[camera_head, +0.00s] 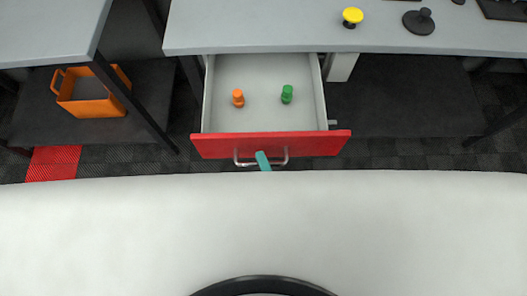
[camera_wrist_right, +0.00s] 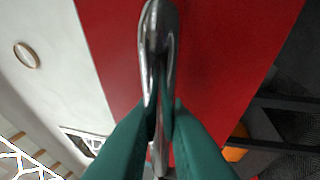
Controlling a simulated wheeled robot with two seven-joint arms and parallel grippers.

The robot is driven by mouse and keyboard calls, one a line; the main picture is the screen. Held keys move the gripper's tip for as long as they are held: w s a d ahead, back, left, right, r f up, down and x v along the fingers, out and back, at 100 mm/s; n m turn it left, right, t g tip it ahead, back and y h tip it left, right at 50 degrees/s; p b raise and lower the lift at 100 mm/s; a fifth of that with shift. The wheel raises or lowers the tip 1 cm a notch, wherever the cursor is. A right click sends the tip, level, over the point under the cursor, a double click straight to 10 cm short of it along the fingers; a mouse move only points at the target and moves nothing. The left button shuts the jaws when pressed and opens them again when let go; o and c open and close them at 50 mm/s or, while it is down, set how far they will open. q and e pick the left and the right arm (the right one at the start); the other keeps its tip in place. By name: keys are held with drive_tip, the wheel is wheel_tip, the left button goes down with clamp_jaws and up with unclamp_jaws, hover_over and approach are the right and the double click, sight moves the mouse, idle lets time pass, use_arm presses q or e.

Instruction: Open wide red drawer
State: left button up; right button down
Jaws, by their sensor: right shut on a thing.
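The wide red drawer (camera_head: 225,146) is pulled out from under the grey table in the head view, with its light interior showing. An orange peg-like piece (camera_head: 238,98) and a green one (camera_head: 287,94) stand inside it. Its metal handle (camera_head: 245,163) is on the red front, and the handle fills the middle of the right wrist view (camera_wrist_right: 158,45). My right gripper (camera_head: 263,160) is at the handle; its teal fingers (camera_wrist_right: 158,125) are shut on the bar. Most of my right gripper is hidden behind my white body. My left gripper is not in view.
The grey tabletop (camera_head: 260,28) above the drawer holds a yellow knob (camera_head: 352,16) and a black knob (camera_head: 419,21). An orange bin (camera_head: 90,107) sits on a low dark shelf at the left. My white body fills the front.

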drive_tip(key=c, duration=1.5)
unclamp_jaws()
drive_tip(key=shift+o, duration=0.2)
drive_tip(key=b+v, duration=0.2)
drive_tip(key=v, duration=1)
